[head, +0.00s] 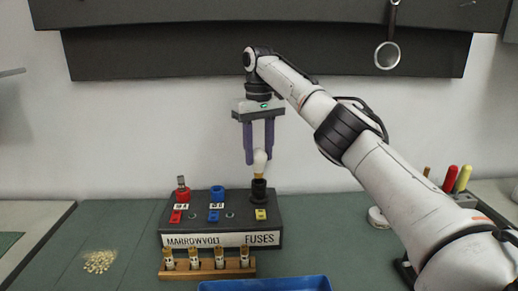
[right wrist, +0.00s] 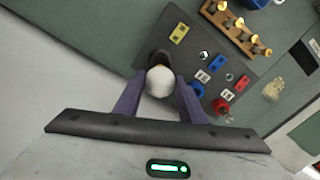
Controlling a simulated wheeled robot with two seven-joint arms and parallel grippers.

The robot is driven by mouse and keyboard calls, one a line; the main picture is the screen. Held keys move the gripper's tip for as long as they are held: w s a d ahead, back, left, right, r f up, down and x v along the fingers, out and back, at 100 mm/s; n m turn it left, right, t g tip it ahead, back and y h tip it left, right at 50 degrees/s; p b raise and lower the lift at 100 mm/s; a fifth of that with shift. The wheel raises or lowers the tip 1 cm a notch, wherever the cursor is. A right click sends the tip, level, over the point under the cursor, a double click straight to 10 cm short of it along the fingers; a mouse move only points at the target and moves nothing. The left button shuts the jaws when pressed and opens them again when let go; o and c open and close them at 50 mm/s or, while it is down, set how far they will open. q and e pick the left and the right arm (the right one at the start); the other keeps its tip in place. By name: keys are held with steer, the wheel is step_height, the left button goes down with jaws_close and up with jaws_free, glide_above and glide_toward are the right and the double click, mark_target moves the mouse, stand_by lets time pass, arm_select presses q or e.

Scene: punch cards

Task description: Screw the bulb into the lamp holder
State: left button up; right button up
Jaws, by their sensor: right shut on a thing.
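The white bulb (head: 259,161) is upright, with its brass base just over or at the mouth of the black lamp holder (head: 259,189); I cannot tell whether it has entered. The holder stands on the right end of the dark fuse box (head: 220,222). My right gripper (head: 259,155) points down with its two purple fingers shut on the bulb. In the right wrist view the bulb (right wrist: 160,81) sits between the fingertips, and the black holder (right wrist: 161,58) is partly hidden behind it. My left gripper is not in view.
A red holder (head: 182,192) and a blue holder (head: 217,193) stand on the same box. A wooden rack (head: 207,270) with several brass-topped fuses and a blue tray (head: 265,285) lie in front. Small beige bits (head: 99,261) lie left. Screwdrivers (head: 457,178) stand right.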

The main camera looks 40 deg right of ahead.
steer(key=shift+s, duration=0.15)
stand_by(0.4)
steer(key=shift+f, duration=1.3)
stand_by(2.5)
steer(key=m, duration=0.3)
steer(key=shift+a+m, duration=0.1)
steer(key=shift+m, duration=0.2)
steer(key=m, duration=0.8)
steer(key=shift+m, duration=0.3)
steer(key=m, duration=0.4)
